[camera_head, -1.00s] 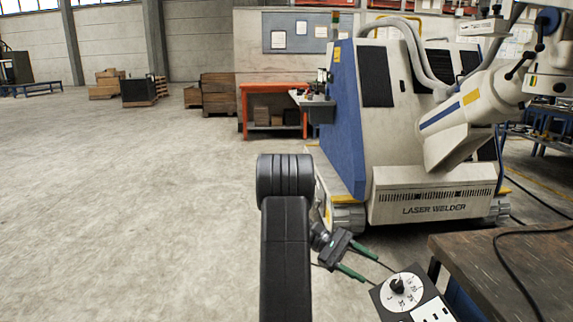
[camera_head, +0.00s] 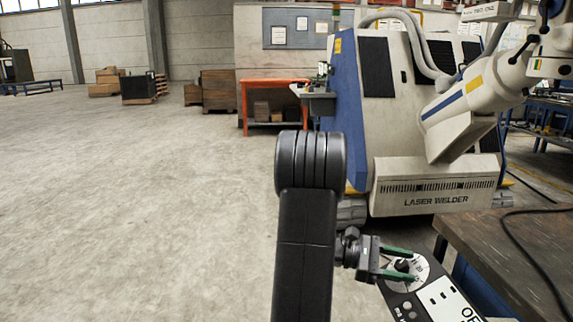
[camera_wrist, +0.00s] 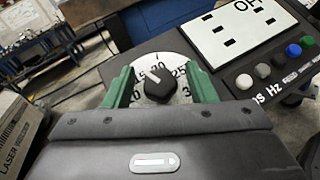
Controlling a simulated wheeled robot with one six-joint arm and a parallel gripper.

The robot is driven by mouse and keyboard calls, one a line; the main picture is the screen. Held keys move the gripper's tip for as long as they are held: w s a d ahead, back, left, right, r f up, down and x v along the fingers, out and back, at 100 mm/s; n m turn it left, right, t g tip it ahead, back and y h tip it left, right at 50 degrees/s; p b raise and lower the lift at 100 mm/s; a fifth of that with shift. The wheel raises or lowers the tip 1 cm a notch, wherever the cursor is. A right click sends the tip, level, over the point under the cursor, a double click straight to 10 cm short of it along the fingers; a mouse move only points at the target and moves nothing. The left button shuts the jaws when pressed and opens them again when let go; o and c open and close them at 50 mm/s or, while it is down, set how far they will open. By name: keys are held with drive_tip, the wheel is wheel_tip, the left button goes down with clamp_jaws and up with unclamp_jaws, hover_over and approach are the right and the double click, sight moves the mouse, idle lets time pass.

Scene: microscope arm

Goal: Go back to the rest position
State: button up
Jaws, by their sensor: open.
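My gripper (camera_head: 405,263) has two green fingers, spread apart, at the dial of a control panel (camera_head: 440,300). In the wrist view, the fingers of my gripper (camera_wrist: 160,82) stand on either side of a black knob (camera_wrist: 160,84), with a visible gap on both sides. The knob (camera_head: 404,265) sits on a white round dial (camera_wrist: 158,62) with printed numbers. Whether a finger touches the panel face cannot be told.
A dark bench (camera_head: 520,245) with a cable is at the right. A laser welder machine (camera_head: 400,130) stands behind. The floor (camera_head: 130,200) at the left is clear.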

drive_tip(key=n+t+h+b, duration=0.1)
drive_tip(key=n+t, duration=0.3)
drive_tip(key=n, duration=0.1)
drive_tip(key=shift+s+t, duration=0.1)
drive_tip(key=shift+t, duration=0.2)
drive_tip(key=a, duration=0.2)
drive_tip(key=a+p, duration=0.1)
drive_tip(key=a, duration=0.3)
drive_tip(key=shift+w+r+p, duration=0.1)
drive_tip(key=shift+w+p, duration=0.15)
drive_tip(key=shift+p, duration=0.05)
drive_tip(key=shift+a, duration=1.05)
